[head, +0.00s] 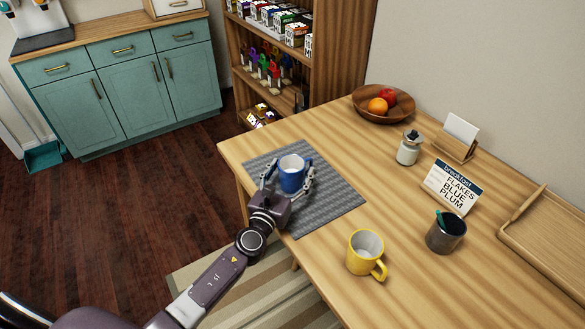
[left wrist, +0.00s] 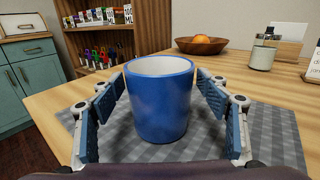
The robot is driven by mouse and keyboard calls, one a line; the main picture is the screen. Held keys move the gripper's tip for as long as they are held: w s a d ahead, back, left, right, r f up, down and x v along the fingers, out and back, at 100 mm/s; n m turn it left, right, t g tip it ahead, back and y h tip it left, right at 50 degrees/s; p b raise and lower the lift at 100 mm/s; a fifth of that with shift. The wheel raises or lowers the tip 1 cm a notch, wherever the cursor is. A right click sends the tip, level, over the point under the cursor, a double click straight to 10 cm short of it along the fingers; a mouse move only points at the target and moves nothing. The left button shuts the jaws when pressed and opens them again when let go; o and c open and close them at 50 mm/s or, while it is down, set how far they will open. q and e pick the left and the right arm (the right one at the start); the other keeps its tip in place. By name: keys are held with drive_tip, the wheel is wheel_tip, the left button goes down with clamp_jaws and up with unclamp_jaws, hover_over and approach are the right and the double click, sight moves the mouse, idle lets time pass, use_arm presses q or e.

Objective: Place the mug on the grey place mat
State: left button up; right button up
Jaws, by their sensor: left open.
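A blue mug (head: 292,176) with a white inside stands upright on the grey place mat (head: 335,195) on the wooden table. My left gripper (head: 287,180) is open, with one finger on each side of the mug. In the left wrist view the blue mug (left wrist: 160,100) stands between the spread fingers of my left gripper (left wrist: 163,105), with a gap on both sides. The grey place mat (left wrist: 255,140) shows around it. A yellow mug (head: 365,252) stands on the bare table, to the right of the mat. My right gripper is not in view.
A wooden fruit bowl (head: 365,112), a white jar (head: 408,149), a card holder (head: 455,146), a breakfast sign (head: 452,187), a dark cup (head: 446,233) and a wooden tray (head: 550,245) stand on the table's back and right. Shelves (head: 335,60) stand behind the table.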

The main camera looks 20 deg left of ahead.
use_arm(q)
drive_tip(key=s, duration=1)
drive_tip(key=shift+s+a+f, duration=0.1)
drive_tip(key=shift+s+a, duration=0.05)
drive_tip(key=shift+s, duration=0.45)
